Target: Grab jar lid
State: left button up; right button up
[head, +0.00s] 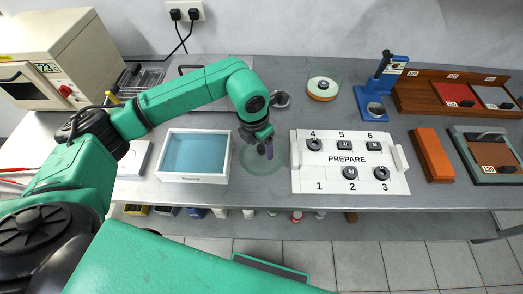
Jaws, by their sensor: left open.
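My left gripper (264,153) points down over a round, clear greenish glass piece (249,162) on the grey bench, between the blue tray and the white board. It is open, with a dark or purplish fingertip in front of the glass. I cannot tell whether it touches the glass, and the gripper partly hides it. A second round clear piece with an orange and white centre (322,88) stands farther back. I cannot tell for certain which round piece is the jar lid. My right gripper is not in view.
A white tray with blue inside (163,178) lies left of the gripper. A blue stand (373,105) and orange block (433,155) are farther right.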

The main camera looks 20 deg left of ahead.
pick_arm(q)
grip_shut()
dwell(1.4)
